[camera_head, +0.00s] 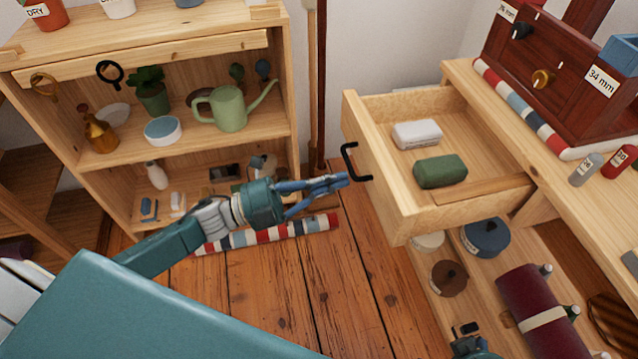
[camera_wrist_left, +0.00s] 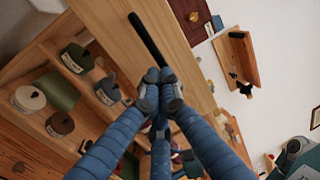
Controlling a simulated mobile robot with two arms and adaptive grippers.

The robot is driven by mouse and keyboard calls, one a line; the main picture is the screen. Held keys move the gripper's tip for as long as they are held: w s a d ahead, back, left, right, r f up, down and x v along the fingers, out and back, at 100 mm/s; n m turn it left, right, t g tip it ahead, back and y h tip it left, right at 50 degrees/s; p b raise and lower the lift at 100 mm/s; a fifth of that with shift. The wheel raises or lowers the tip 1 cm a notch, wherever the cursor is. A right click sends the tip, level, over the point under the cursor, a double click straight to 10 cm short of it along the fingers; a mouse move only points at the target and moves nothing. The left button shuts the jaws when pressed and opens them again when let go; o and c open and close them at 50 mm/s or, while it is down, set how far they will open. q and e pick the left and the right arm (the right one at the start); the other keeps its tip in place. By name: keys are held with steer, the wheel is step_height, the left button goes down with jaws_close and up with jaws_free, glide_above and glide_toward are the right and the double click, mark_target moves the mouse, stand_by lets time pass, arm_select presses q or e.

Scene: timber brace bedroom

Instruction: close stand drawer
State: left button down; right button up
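The stand drawer (camera_head: 382,192) is a light wooden drawer pulled out from the stand (camera_head: 462,72) at the right in the head view. Its black bar handle (camera_head: 351,162) is on the front face; it also shows in the wrist view (camera_wrist_left: 146,38). A white packet (camera_head: 416,134) and a green packet (camera_head: 440,171) lie inside. My left gripper (camera_head: 340,181) is in front of the drawer, its blue fingertips together close to the handle. The fingertips (camera_wrist_left: 160,86) meet just short of the handle in the wrist view, with nothing seen between them. Contact with the handle is unclear.
A wooden shelf (camera_head: 200,150) with a watering can (camera_head: 229,108) and pots stands at the left. A striped roll (camera_head: 268,234) lies on the floor behind my left arm. Pots and a maroon roll (camera_head: 538,309) sit below the drawer. Bare floor (camera_head: 350,270) lies in front.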

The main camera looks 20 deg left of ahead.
arm_select(q)
steer(key=shift+w+d, duration=0.1)
stand_by(0.3)
steer(key=b, duration=0.2)
glide_toward(452, 157)
steer(key=b+x, duration=0.1)
steer(key=x, duration=0.5)
steer(key=shift+w+d+r, duration=0.1)
steer(key=shift+d+r, duration=0.05)
steer(key=shift+r, duration=0.05)
steer(key=x, duration=0.1)
steer(key=b+x, duration=0.1)
steer(key=x, duration=0.2)
steer(key=shift+d+f, duration=0.1)
steer(key=shift+f, duration=0.2)
steer(key=shift+w+r, duration=0.1)
arm_select(e)
steer(key=w+a+r+t, duration=0.2)
steer(key=w+r+t, duration=0.1)
steer(key=w, duration=0.3)
steer(key=shift+r+t+y, duration=0.4)
steer(key=shift+r, duration=0.45)
steer(key=shift+w+a, duration=0.1)
